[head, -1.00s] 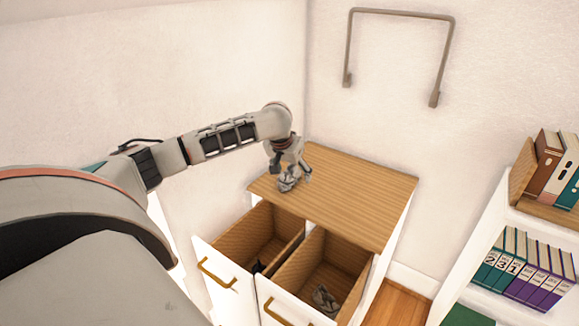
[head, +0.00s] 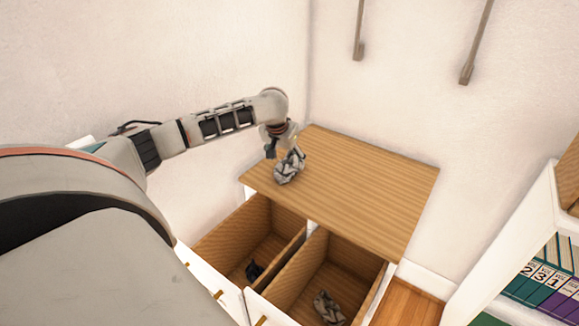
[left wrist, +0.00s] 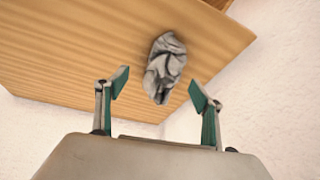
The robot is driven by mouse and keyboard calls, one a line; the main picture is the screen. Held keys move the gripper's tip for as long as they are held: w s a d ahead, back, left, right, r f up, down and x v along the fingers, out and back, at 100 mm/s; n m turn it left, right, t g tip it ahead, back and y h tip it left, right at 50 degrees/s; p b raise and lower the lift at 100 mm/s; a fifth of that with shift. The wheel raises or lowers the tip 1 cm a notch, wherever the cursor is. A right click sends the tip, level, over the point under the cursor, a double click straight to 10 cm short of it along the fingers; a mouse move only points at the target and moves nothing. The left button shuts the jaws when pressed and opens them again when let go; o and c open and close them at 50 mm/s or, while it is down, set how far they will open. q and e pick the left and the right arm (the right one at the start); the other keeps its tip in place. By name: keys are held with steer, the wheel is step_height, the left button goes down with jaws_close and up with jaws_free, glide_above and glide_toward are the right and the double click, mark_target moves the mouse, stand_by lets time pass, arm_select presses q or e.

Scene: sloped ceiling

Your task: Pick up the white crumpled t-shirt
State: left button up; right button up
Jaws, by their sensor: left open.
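A crumpled white-grey cloth with dark folds (head: 289,168), which looks like the t-shirt, lies on the wooden cabinet top (head: 360,185) near its left edge. My left gripper (head: 284,151) is just above and behind it, pointing down, and partly overlaps it in the head view. In the left wrist view the cloth (left wrist: 165,68) shows between and beyond the two green-padded fingers (left wrist: 160,88). The fingers are spread apart and hold nothing. Whether they touch the cloth is not clear. My right gripper is not in view.
Two drawers stand open below the top. The left drawer (head: 222,226) holds a small dark item (head: 254,270); the right drawer (head: 293,270) holds a crumpled grey cloth (head: 328,307). A shelf with binders (head: 545,280) stands at the right. The rest of the top is clear.

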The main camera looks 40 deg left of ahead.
mark_target(286, 164)
arm_select(q)
steer(key=x, duration=0.2)
steer(key=b+x, duration=0.1)
steer(key=x, duration=0.1)
steer(key=s+b+x, duration=0.1)
steer(key=x, duration=0.1)
steer(key=shift+w+a+f, duration=0.1)
steer(key=shift+f, duration=0.2)
steer(key=shift+w, duration=0.15)
steer(key=shift+r, duration=0.2)
steer(key=c, duration=1.3)
